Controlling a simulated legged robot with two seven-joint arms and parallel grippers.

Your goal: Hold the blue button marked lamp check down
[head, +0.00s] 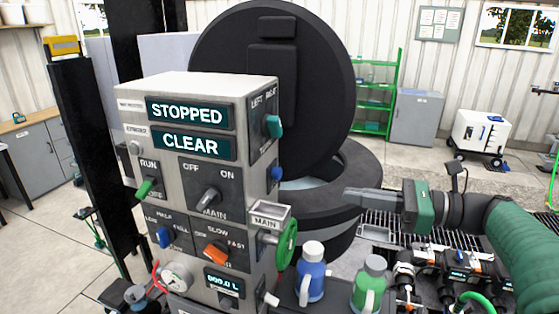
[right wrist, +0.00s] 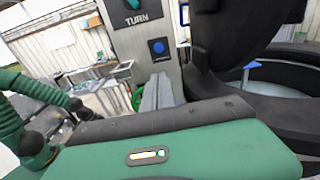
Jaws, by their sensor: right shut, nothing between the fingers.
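The blue button (head: 277,173) sits on the right side face of the grey control box (head: 200,88), below a teal knob (head: 274,126). In the right wrist view the blue button (right wrist: 158,47) is round, in a dark square plate, under a panel that reads TURN (right wrist: 136,20). No lamp check wording is legible. My right gripper (head: 348,197) is shut and empty, to the right of the box and apart from the button. In the wrist view its fingers (right wrist: 158,88) point toward the side face, just below the button. My left gripper is not in view.
A large black round lid (head: 318,65) stands open behind the box over a round vessel (head: 355,165). A green handwheel (head: 286,245) juts from the box's lower right.

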